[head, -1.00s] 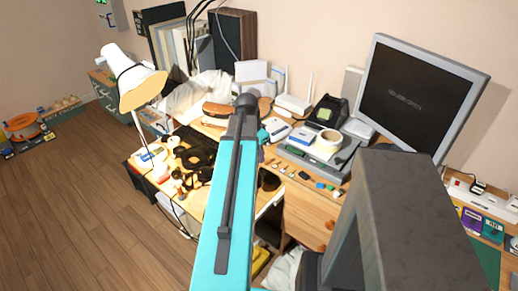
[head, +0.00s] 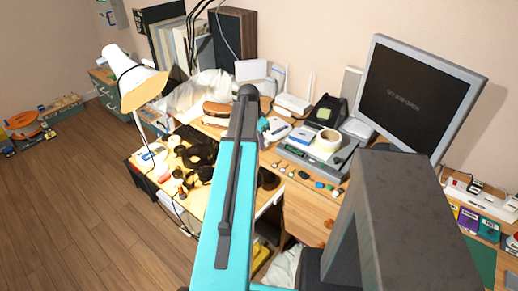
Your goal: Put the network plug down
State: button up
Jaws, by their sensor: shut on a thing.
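My teal arm reaches forward over the desk (head: 300,215), and its dark joint (head: 247,92) shows near the middle of the head view. A small teal part of my arm's end (head: 263,126) peeks out to the right of the forearm. My gripper's jaws are hidden behind the arm, so I cannot see what is between them. I cannot pick out the network plug. Several small coloured pieces (head: 320,185) lie along the desk's front edge, too small to identify.
A grey device with a tape roll (head: 327,142) on it, a dark phone-like device (head: 326,110) and a white router (head: 291,104) stand behind. A monitor (head: 418,98) is at right, a lamp (head: 138,85) at left. Dark cables and small items crowd the left desktop.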

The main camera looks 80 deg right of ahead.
jog(key=shift+f, duration=0.1)
jog(key=shift+f+p, duration=0.6)
jog(key=shift+f, duration=1.05)
jog(key=shift+f, duration=0.2)
jog(key=o, duration=0.8)
jog(key=shift+r, duration=0.15)
notch_tip(320, 180, up, 12)
jog(key=w+a+b, duration=0.1)
jog(key=a+b, duration=0.1)
jog(key=shift+w, duration=0.25)
